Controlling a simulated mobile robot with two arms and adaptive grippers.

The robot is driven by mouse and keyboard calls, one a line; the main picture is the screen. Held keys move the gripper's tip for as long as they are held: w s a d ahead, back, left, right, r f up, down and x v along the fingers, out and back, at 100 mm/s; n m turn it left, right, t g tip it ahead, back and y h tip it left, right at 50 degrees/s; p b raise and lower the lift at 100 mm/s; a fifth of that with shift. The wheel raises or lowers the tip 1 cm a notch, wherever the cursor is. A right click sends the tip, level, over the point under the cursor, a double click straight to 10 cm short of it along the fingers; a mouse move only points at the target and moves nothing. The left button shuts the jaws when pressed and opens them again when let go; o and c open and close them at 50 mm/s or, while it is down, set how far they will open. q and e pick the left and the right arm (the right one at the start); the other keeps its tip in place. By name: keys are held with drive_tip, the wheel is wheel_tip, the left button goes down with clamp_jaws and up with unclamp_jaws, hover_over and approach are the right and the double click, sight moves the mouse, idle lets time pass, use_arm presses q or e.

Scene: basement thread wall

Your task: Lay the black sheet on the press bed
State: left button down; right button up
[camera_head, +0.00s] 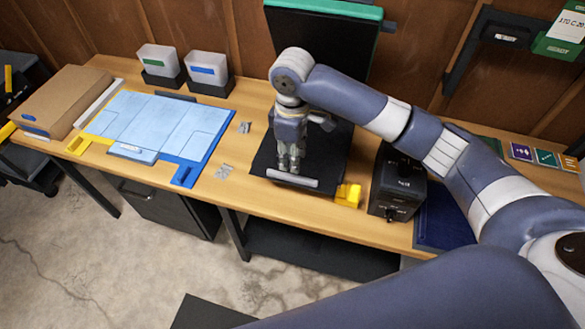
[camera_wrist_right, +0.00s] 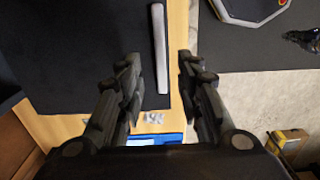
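A flat black surface (camera_head: 335,150) with a pale grey bar (camera_head: 292,181) along its front edge lies on the bench, below the raised teal-edged press lid (camera_head: 320,38). I cannot tell the black sheet apart from the press bed there. My right gripper (camera_head: 288,166) points down over the front of this surface, just by the bar. In the right wrist view the right gripper (camera_wrist_right: 157,62) is open, with the grey bar (camera_wrist_right: 160,48) between its fingers and nothing clearly held. My left gripper is not in view.
A yellow block (camera_head: 348,194) and a black control box (camera_head: 397,183) stand right of the black surface. A light blue board (camera_head: 158,122), two bins (camera_head: 207,70) and a cardboard box (camera_head: 62,100) are at the left.

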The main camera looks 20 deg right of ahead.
wheel_tip(320, 180, up, 5)
drive_tip(key=shift+f+b, duration=0.1)
drive_tip(key=shift+b, duration=0.3)
